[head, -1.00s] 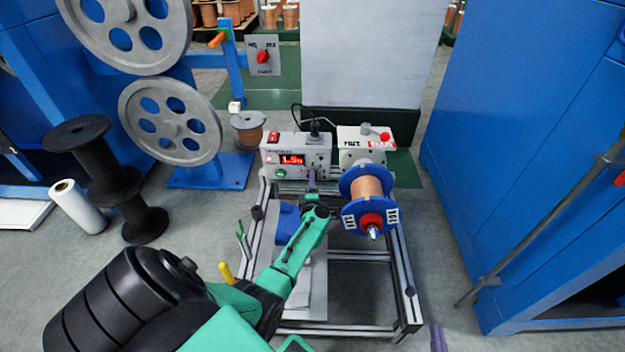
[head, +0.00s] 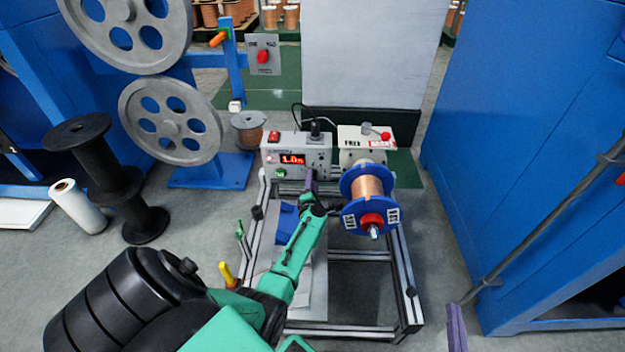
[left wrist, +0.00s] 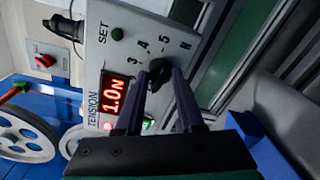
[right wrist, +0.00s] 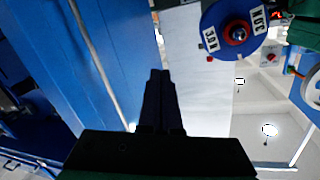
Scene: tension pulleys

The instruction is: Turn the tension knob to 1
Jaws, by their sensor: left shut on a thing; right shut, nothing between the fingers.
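The tension control box (head: 322,148) stands on the metal frame in the head view. Its red display (head: 292,160) reads 1.0; in the left wrist view the display (left wrist: 112,97) reads 1.0 N beside the word TENSION. The black tension knob (left wrist: 158,70) sits on the scaled panel face, near the 3, 4 and 5 marks. My left gripper (left wrist: 162,82) is shut on the knob, one purple finger on each side; in the head view the fingers hide most of it. My right gripper (right wrist: 160,78) is shut and empty, low at the right in the head view (head: 456,328).
A blue-flanged copper wire spool (head: 369,188) sits right of my left gripper, close to the arm. Grey pulleys (head: 170,122) stand at the left. A blue cabinet (head: 530,170) fills the right. Floor (head: 425,240) is open between frame and cabinet.

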